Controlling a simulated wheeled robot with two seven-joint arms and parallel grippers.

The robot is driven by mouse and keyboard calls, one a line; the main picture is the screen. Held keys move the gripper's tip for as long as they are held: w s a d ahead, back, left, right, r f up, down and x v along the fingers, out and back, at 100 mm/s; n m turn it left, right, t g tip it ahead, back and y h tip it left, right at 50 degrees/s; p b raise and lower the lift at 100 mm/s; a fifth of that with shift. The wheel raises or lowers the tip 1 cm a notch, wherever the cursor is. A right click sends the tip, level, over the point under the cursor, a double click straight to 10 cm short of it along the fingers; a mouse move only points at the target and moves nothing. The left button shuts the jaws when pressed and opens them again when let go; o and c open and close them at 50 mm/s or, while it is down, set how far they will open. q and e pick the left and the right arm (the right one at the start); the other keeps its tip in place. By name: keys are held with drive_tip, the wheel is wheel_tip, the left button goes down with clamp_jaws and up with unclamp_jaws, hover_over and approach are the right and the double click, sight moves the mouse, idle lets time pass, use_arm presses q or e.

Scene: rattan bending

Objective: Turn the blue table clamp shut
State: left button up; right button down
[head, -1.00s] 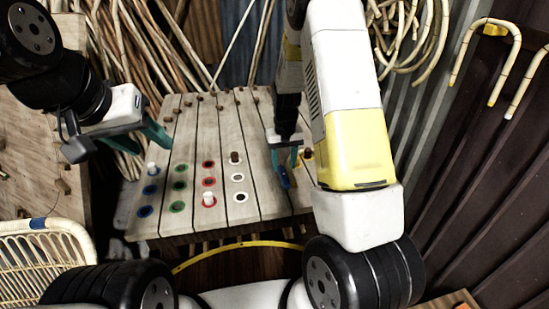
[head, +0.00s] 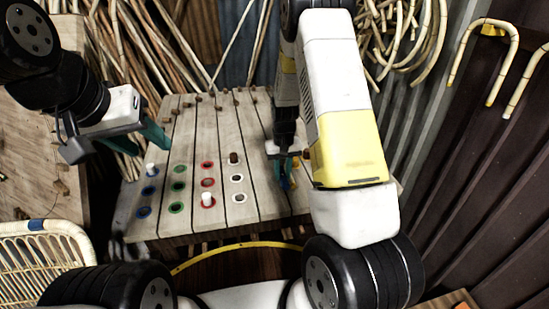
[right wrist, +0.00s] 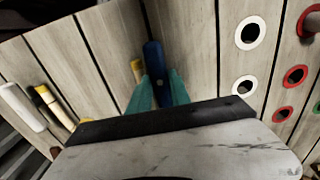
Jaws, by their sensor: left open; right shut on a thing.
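The blue table clamp (right wrist: 153,58) is a long, rounded blue handle lying on the slatted wooden table (head: 200,225). In the head view the clamp (head: 285,184) shows only in part below my right gripper (head: 287,166). In the right wrist view, the green fingers of my right gripper (right wrist: 159,92) stand on either side of the clamp's near end and are shut on it. My left gripper (head: 138,138) is open and empty over the table's left edge, well away from the clamp.
Coloured ring holes, white pegs (head: 208,199) and a brown peg (head: 233,157) are left of the clamp. A yellow-tipped stick (right wrist: 137,70) lies close beside the clamp. A wicker chair (head: 45,258) stands at lower left. Rattan poles lean behind the table.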

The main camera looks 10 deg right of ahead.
drive_tip(key=shift+m, duration=0.3)
drive_tip(key=m, duration=1.3)
drive_tip(key=shift+m, duration=2.1)
drive_tip(key=c, duration=1.2)
unclamp_jaws()
